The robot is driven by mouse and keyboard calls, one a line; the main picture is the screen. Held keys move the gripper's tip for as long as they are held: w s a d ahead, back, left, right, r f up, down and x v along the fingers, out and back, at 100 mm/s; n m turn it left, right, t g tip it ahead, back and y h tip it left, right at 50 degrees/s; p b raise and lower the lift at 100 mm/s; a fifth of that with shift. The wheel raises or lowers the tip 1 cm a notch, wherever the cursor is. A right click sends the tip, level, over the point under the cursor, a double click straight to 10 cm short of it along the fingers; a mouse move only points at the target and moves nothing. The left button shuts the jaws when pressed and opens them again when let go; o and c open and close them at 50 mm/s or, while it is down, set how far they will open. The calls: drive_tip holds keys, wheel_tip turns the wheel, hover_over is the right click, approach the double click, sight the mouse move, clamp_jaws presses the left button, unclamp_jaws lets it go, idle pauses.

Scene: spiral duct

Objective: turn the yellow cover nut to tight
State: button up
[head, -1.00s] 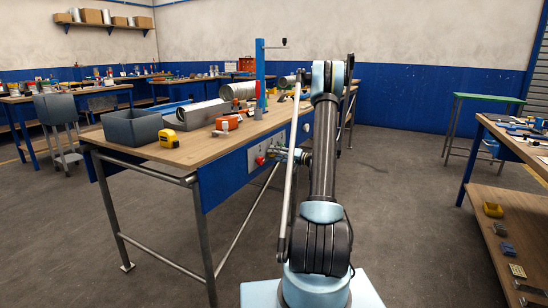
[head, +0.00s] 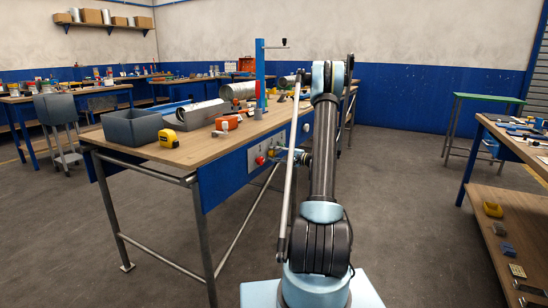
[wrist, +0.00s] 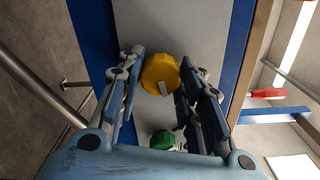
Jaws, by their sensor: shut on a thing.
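The yellow cover nut (wrist: 160,72) is a round yellow cap on a grey panel in the wrist view. A pale tab or mark shows near its lower right side. My gripper (wrist: 161,62) has one blue finger on each side of the nut and is shut on it. In the head view my gripper (head: 280,154) is small, at the front of the workbench, partly behind my arm. The nut cannot be made out clearly there.
A green round part (wrist: 163,140) sits below the nut between my fingers. A red knob (head: 260,160) is on the panel left of my gripper. The workbench (head: 185,153) carries a grey bin (head: 132,127), a yellow tape measure (head: 169,138) and a metal duct (head: 238,91).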

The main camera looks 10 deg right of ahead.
drive_tip(key=shift+d+f+m, duration=0.1)
drive_tip(key=shift+d+m, duration=0.05)
drive_tip(key=shift+m, duration=0.25)
drive_tip(key=o, duration=1)
drive_tip(key=shift+w+f, duration=0.1)
drive_tip(key=shift+c, duration=0.2)
drive_tip(key=shift+o, duration=0.5)
drive_tip(key=v, duration=1.2)
